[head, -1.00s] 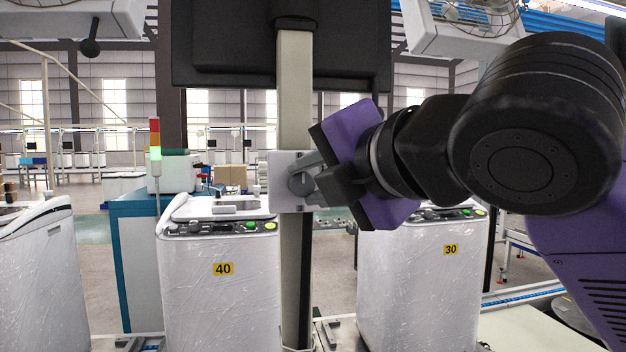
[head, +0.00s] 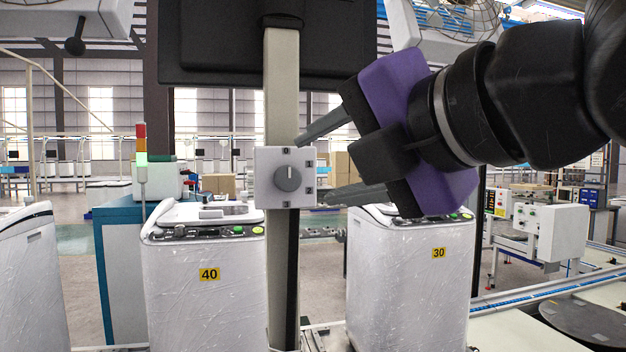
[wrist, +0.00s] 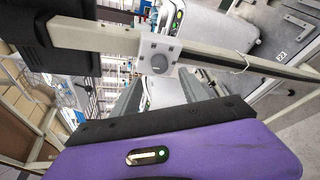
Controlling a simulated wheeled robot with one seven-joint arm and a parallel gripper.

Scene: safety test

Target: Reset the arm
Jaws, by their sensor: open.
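My gripper (head: 312,163) is purple and black, with two grey fingers spread wide apart and nothing between them. In the head view it points left, just right of a white switch box (head: 265,190) with a round grey knob (head: 288,178). The box is fixed on a pale upright post (head: 281,100). The knob is clear of the fingers and its face shows fully. In the wrist view the switch box (wrist: 172,50) lies beyond the fingers, with the purple gripper body (wrist: 180,150) in front.
A dark monitor (head: 220,45) hangs on the post above the box. White wrapped machines, one marked 40 (head: 205,310) and one marked 30 (head: 410,290), stand below on either side. A conveyor line (head: 540,290) runs at the lower right.

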